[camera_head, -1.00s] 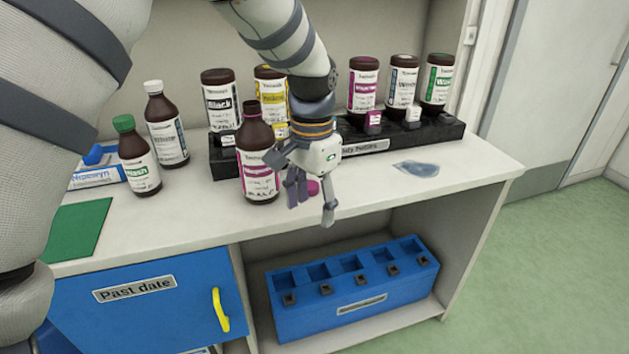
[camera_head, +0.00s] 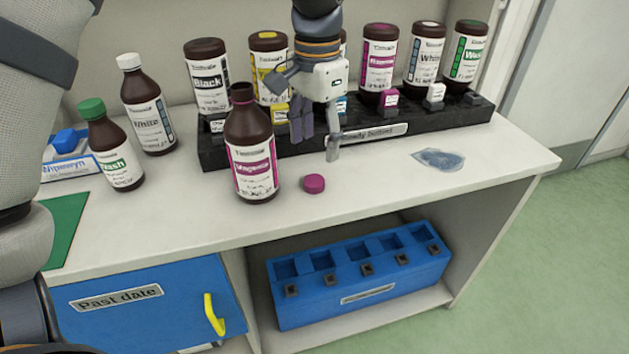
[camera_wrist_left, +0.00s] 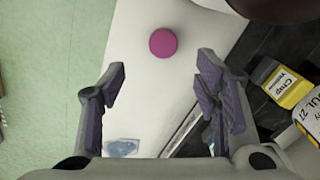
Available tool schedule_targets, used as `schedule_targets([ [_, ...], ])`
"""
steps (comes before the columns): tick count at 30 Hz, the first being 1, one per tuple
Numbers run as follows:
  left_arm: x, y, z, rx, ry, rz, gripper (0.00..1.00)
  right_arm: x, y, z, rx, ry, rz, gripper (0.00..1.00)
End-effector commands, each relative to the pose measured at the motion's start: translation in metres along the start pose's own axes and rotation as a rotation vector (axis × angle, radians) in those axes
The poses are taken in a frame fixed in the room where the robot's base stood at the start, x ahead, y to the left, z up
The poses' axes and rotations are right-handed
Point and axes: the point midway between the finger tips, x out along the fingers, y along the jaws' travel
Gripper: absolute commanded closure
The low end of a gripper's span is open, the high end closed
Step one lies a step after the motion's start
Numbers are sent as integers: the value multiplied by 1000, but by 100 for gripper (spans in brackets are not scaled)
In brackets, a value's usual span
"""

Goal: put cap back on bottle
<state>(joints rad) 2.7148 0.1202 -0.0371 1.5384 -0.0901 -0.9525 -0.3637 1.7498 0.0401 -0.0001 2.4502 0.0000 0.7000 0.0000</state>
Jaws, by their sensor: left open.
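The open brown bottle (camera_head: 252,150) with a magenta label stands upright on the white bench, its neck bare. The magenta cap (camera_head: 314,183) lies on the bench just right of the bottle's base. It also shows in the left wrist view (camera_wrist_left: 163,42), beyond and between the fingertips. My left gripper (camera_head: 318,140) points down above the bench, behind and above the cap and right of the bottle. In the left wrist view its fingers (camera_wrist_left: 162,85) are apart with nothing between them. My right gripper does not show.
A black rack (camera_head: 395,135) of inverted bottles stands behind. A white-capped bottle (camera_head: 147,105) and a green-capped bottle (camera_head: 111,145) stand at left. A bluish stain or film (camera_head: 439,159) lies at right. The bench front around the cap is clear.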

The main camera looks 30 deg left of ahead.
Motion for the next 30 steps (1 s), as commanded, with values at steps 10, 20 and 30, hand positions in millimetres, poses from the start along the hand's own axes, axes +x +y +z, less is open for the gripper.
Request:
schedule_targets([
  [10, 35, 0, 0, 0, 0, 0, 43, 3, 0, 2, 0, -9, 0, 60],
  [20, 52, -2, -1, -1, -4, 2, 43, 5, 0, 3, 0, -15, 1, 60],
  [30, 87, -4, -2, 0, 1, 0, 43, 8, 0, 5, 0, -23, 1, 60],
])
